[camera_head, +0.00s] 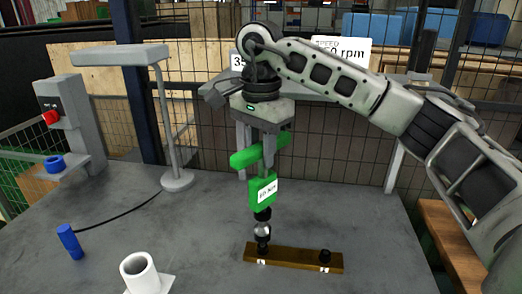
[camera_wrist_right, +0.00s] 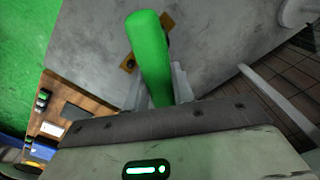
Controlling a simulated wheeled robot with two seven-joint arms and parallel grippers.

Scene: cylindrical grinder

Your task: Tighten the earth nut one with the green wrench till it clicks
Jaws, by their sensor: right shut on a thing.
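The green wrench (camera_head: 263,189) stands upright with a white label on its body and a dark socket at its lower end. My right gripper (camera_head: 256,158) is shut on its upper green part from above. In the right wrist view the green wrench (camera_wrist_right: 150,55) sits between the fingers. The socket end is over the left nut position on the brown earth bar (camera_head: 295,257); I cannot tell whether it is fully seated. A dark nut (camera_head: 325,255) shows at the bar's right end. The nut under the socket is hidden. My left gripper is not in view.
A white cylinder on a plate (camera_head: 140,272) and a blue cylinder (camera_head: 70,241) with a black cable stand at the left. A grey lamp stand (camera_head: 177,179) and a post with a red button (camera_head: 51,117) are further back. The table's middle is clear.

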